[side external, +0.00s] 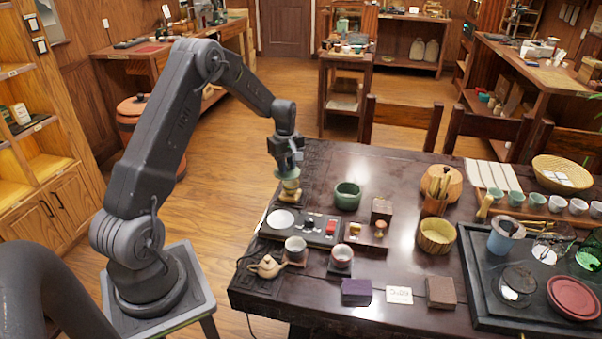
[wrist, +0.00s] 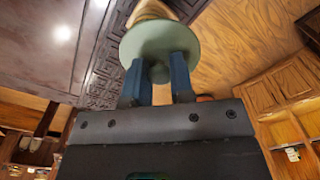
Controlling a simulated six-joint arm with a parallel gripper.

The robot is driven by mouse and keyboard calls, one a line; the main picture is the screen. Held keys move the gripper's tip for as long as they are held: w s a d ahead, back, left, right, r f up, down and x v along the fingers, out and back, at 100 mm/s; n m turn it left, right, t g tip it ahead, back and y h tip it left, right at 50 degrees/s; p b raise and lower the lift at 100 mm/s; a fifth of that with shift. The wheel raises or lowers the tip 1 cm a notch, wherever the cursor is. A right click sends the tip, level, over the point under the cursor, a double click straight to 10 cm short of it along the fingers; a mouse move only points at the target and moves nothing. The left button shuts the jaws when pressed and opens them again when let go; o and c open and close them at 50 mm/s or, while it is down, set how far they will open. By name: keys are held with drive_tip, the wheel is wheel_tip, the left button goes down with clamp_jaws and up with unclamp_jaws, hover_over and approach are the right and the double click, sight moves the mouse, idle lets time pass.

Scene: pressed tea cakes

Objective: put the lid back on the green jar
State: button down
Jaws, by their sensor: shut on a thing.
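My gripper (wrist: 158,82) is shut on the knob of a pale green round lid (wrist: 160,42). In the side view the lid (side external: 288,173) hangs under the gripper, near the far left edge of the dark table. The green jar (side external: 347,196) is a squat, round, open-topped vessel to the right of the lid and a little lower in the picture. The lid is apart from the jar. A tan, whisk-like thing (side external: 290,196) shows just below the lid; whether they touch I cannot tell. It also shows beyond the lid in the wrist view (wrist: 152,10).
A wooden box (side external: 381,211) stands right of the jar. A bamboo tool holder (side external: 435,205) stands farther right.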

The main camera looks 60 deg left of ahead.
drive_tip(key=shift+s+a+r, duration=0.25)
drive_tip(key=shift+s, duration=0.05)
drive_tip(key=shift+w+r, duration=0.15)
drive_tip(key=shift+w, duration=0.15)
drive_tip(key=w+d+r, duration=0.2)
drive_tip(key=w+d, duration=1.1)
drive_tip(key=w, duration=0.2)
drive_tip(key=shift+s+a+f, duration=0.1)
drive_tip(key=shift+a+f, duration=0.05)
drive_tip(key=shift+f, duration=1.5)
drive_tip(key=shift+a+f, duration=0.1)
drive_tip(key=shift+f, duration=1.55)
drive_tip(key=shift+f, duration=0.15)
drive_tip(key=shift+c, duration=2.2)
unclamp_jaws()
